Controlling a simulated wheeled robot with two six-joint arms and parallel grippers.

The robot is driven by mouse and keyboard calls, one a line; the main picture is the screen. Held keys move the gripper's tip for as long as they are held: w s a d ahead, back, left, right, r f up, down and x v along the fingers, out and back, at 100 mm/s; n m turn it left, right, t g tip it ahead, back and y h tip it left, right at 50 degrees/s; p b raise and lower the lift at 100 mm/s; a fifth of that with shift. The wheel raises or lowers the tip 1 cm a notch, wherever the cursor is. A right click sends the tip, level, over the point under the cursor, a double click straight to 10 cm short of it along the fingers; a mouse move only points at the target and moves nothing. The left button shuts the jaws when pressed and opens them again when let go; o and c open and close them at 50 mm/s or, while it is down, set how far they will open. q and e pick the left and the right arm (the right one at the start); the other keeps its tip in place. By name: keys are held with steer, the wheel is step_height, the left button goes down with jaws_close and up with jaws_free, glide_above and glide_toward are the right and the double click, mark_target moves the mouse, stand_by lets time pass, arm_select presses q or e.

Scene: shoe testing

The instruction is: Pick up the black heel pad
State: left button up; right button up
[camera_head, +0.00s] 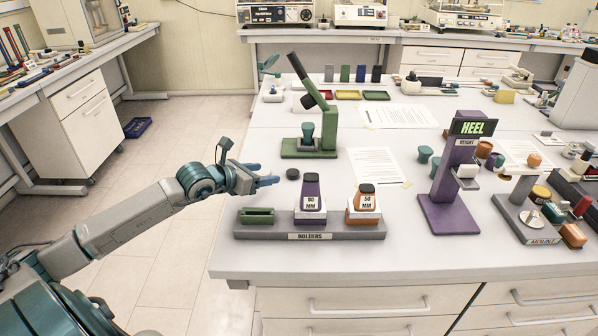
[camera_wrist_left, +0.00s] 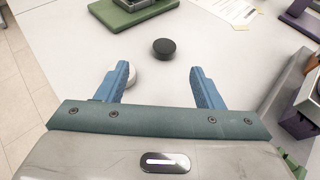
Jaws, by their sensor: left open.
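The black heel pad (camera_head: 292,174) is a small dark round disc lying flat on the white table, just left of and behind the purple heel block. In the left wrist view the pad (camera_wrist_left: 164,46) lies ahead of the fingertips, between their lines. My left gripper (camera_head: 268,174) reaches in from the left, its blue fingers pointing at the pad. In the left wrist view the gripper (camera_wrist_left: 159,72) is open, with nothing between its fingers. The fingers look apart from the pad. My right gripper is not in view.
A grey holder rack (camera_head: 310,236) in front carries a green block (camera_head: 257,216), a purple 80 MM block (camera_head: 311,195) and an orange 50 MM block (camera_head: 366,199). A green press (camera_head: 316,110) stands behind, a purple HEEL stand (camera_head: 449,210) right. A white disc (camera_wrist_left: 133,76) shows beside the left-hand finger.

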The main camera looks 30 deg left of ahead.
mark_target(291, 173)
arm_select(q)
steer(key=shift+w+d+f, duration=0.15)
steer(key=shift+w+d, duration=0.05)
steer(key=shift+w, duration=0.25)
steer(key=shift+x, duration=1.15)
steer(key=shift+w+d+f, duration=0.1)
steer(key=shift+w+f, duration=0.05)
steer(key=shift+w, duration=0.2)
steer(key=shift+w+d+f, duration=0.1)
steer(key=shift+w+f, duration=0.05)
steer(key=shift+w, duration=0.05)
steer(key=shift+w+d+f+p, duration=0.15)
steer(key=shift+w+p, duration=0.2)
steer(key=shift+p, duration=0.05)
steer(key=p+x, duration=0.1)
steer(key=x, duration=0.2)
steer(key=shift+d+f, duration=0.15)
steer(key=shift+d, duration=0.05)
steer(key=shift+w+d+f, duration=0.1)
steer(key=shift+w+f, duration=0.2)
steer(key=shift+w, duration=0.15)
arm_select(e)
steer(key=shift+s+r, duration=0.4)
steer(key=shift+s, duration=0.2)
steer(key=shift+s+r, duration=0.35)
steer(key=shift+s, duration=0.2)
arm_select(q)
steer(key=shift+c, duration=0.2)
